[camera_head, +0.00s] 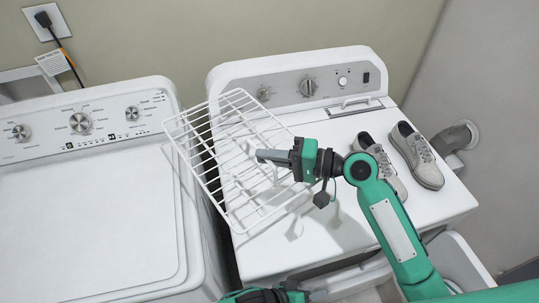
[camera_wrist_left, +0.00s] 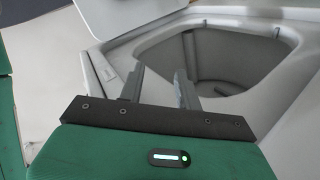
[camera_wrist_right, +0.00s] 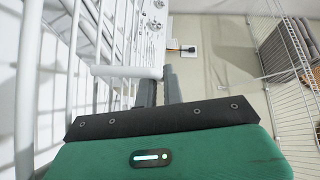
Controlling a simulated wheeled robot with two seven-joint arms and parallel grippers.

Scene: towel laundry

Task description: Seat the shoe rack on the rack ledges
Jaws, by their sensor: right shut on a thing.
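The white wire shoe rack (camera_head: 231,138) is held tilted above the left part of the dryer top (camera_head: 330,220), overhanging the gap beside it. My right gripper (camera_head: 268,156) is shut on the rack's edge. In the right wrist view, the rack's bars (camera_wrist_right: 85,60) fill the left side and a white rack part lies at the fingers (camera_wrist_right: 158,90). My left gripper (camera_head: 312,295) is low in front of the dryer. In the left wrist view its fingers (camera_wrist_left: 162,88) are apart and empty, facing the open dryer drum (camera_wrist_left: 235,65). I cannot make out the rack ledges.
Two grey shoes (camera_head: 415,155) stand on the dryer top's right side. The white washer (camera_head: 85,220) stands to the left across a narrow gap. A vent pipe (camera_head: 452,138) joins the right wall. A wire shelf (camera_wrist_right: 290,50) with folded grey cloth shows in the right wrist view.

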